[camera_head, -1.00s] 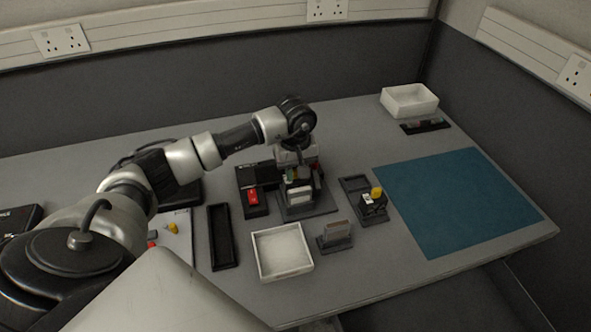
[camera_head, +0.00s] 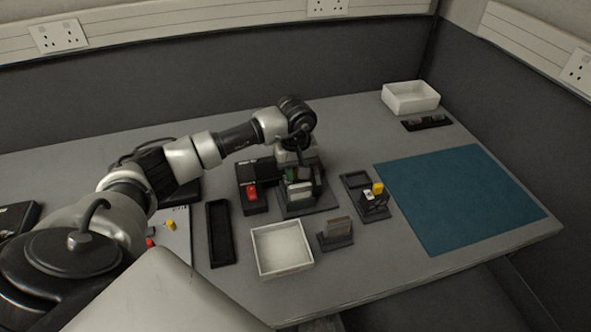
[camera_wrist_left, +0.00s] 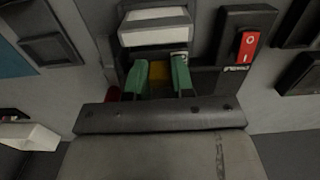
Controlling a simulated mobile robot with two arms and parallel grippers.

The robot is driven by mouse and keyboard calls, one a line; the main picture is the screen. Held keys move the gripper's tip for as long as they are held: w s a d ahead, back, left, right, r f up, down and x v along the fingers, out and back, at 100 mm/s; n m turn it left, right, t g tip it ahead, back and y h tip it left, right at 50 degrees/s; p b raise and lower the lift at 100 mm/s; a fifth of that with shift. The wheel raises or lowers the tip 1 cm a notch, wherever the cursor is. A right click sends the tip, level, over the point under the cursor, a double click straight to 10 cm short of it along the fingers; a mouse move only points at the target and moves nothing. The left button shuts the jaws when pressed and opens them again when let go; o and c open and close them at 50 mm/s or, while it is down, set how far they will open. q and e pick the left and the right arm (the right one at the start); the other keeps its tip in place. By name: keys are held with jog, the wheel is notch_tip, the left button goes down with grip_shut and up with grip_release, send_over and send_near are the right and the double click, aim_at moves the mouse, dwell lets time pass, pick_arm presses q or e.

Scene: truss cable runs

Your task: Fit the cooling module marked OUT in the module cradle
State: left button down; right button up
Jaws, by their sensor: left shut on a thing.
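The dark module cradle (camera_head: 312,207) stands mid-table, with a pale block (camera_head: 299,191) at its front; the block shows in the left wrist view (camera_wrist_left: 155,27). My left gripper (camera_head: 296,163) reaches down over the cradle. In the left wrist view, its green jaws (camera_wrist_left: 159,80) are shut on a yellow-brown piece (camera_wrist_left: 159,73), directly behind the pale block. A small pale label (camera_wrist_left: 180,54) shows by the right jaw; I cannot read it. I cannot tell whether the held piece is seated, because jaws and block hide its lower part. My right gripper is out of view.
A red rocker switch (camera_head: 252,193) sits on a black box left of the cradle. A white tray (camera_head: 262,264), a slotted holder (camera_head: 336,240) and a stand with a yellow part (camera_head: 377,188) are close by. The blue mat (camera_head: 460,200) is clear.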

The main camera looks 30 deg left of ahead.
pick_arm(q)
jog(key=shift+f, duration=0.15)
jog(key=c, duration=0.6)
grip_release()
jog(key=shift+o, duration=0.2)
jog(key=shift+r+p, duration=2)
jog(key=shift+r, duration=1.8)
jog(key=shift+f, duration=0.1)
